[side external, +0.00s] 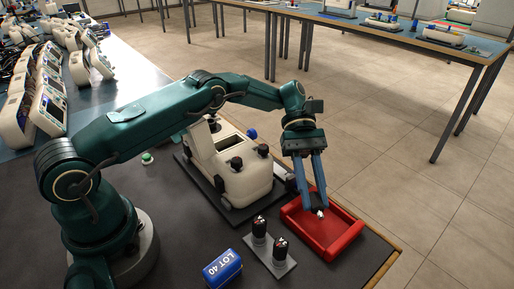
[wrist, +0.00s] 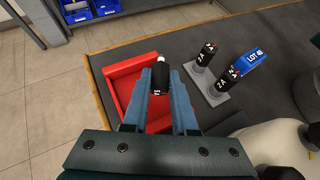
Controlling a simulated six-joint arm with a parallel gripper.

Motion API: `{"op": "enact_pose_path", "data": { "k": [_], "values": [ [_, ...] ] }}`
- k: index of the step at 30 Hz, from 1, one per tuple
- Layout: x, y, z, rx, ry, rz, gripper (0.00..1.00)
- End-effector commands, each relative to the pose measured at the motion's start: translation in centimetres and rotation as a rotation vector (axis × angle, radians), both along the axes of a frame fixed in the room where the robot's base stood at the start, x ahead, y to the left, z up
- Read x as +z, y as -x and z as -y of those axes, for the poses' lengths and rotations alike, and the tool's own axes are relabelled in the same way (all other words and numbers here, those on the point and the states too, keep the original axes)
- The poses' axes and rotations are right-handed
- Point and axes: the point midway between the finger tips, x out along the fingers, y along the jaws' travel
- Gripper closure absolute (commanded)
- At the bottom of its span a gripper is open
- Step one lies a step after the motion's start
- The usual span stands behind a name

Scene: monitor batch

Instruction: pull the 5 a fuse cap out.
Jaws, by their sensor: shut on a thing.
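My gripper (wrist: 160,76) is shut on a black fuse cap (wrist: 160,64) with white marks, too small to read surely. In the side external view my gripper (side external: 319,208) is over the red tray (side external: 349,238), with a small white end (side external: 320,213) showing at its fingertips. The red tray also shows in the wrist view (wrist: 112,74), behind the held cap. I cannot tell whether the cap touches the tray. The cream monitor (side external: 230,170) lies left of my gripper, with dark round parts on its upper face.
Two black caps (side external: 259,227) (side external: 280,249) stand upright on a grey holder (side external: 285,268) beside the tray. A blue "LOT 40" block (side external: 222,270) lies near them. A green button (side external: 147,158) is left of the monitor. The table's edge runs close past the tray.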

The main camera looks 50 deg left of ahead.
Motion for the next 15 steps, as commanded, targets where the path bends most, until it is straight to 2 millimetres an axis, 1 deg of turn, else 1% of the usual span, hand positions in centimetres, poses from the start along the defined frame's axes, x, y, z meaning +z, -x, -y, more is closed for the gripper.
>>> {"op": "enact_pose_path", "data": {
  "k": [7,15],
  "values": [
    [-0.16,0.00,0.00,0.000,0.001,0.000,1.00],
    [-0.89,-0.02,0.00,0.000,0.001,0.000,1.00]
  ]
}}
